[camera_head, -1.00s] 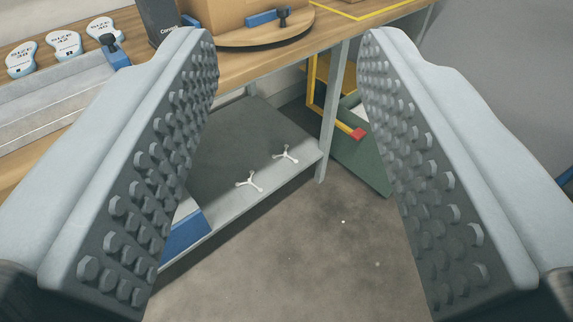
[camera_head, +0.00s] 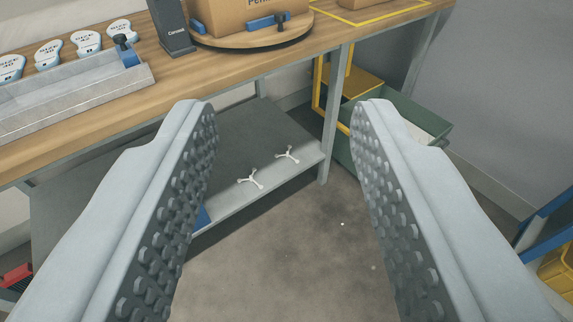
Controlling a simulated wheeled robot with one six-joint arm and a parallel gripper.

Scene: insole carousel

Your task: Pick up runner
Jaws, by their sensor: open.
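Two small white three-armed pieces, which look like runners, lie on the grey lower shelf (camera_head: 240,138) under the bench. One runner (camera_head: 250,179) is near the shelf's front edge, and the other runner (camera_head: 287,154) is a little to its right and farther back. My gripper (camera_head: 283,108) is open and empty, with its studded fingers on both sides of the picture. Both runners show in the gap between the fingers, apart from them. The left finger hides part of the shelf and most of a blue item on it.
The wooden bench top (camera_head: 120,105) above the shelf carries a turntable (camera_head: 250,40) with a cardboard box, a metal tray (camera_head: 75,100) and several insoles. A grey bench leg (camera_head: 331,115) stands right of the runners, before a green bin (camera_head: 425,115). Floor in front is clear.

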